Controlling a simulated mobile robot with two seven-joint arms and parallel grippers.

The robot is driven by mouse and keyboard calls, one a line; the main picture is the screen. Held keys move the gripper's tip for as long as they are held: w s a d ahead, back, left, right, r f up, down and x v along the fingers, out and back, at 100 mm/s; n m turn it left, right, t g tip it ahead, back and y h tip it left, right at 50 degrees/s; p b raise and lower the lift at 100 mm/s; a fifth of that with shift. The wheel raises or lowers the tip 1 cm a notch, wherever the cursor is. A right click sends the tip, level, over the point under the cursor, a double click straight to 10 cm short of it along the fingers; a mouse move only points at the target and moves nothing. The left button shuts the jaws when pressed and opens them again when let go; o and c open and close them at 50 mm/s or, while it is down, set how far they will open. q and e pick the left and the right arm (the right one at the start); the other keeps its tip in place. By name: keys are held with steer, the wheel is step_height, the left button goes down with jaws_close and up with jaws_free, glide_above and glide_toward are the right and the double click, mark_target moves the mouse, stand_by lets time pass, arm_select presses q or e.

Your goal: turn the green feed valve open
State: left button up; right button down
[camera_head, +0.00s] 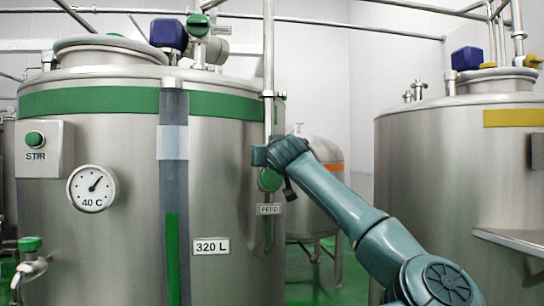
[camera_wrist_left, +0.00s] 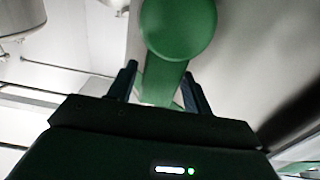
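The green feed valve (camera_head: 270,180) is on a vertical pipe at the right side of the left tank, above a FEED label (camera_head: 268,209). In the left wrist view its round green hub (camera_wrist_left: 178,28) and green handle (camera_wrist_left: 161,82) show close up. The one teal arm in the head view reaches in from the lower right, its hand at the valve. My left gripper (camera_wrist_left: 160,70) is open, with the handle between its two fingers; a narrow gap shows on the left side, and contact on the right is unclear. My right gripper is not in view.
The left tank (camera_head: 105,245) carries a STIR button (camera_head: 35,139), a 40 C gauge (camera_head: 92,188), a 320 L label (camera_head: 210,246) and a green-capped tap (camera_head: 30,244). A second tank (camera_head: 430,170) stands at right. A smaller tank (camera_head: 318,150) stands behind the arm.

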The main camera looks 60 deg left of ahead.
arm_select(q)
steer(key=shift+o, duration=0.5)
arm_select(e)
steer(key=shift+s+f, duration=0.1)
arm_select(q)
steer(key=shift+s+d+f, duration=0.1)
steer(key=shift+s+d, duration=0.05)
steer(key=shift+d, duration=0.2)
steer(key=b+v, duration=0.1)
steer(key=v, duration=1.1)
steer(key=shift+d+b, duration=0.2)
steer(key=shift+b, duration=0.15)
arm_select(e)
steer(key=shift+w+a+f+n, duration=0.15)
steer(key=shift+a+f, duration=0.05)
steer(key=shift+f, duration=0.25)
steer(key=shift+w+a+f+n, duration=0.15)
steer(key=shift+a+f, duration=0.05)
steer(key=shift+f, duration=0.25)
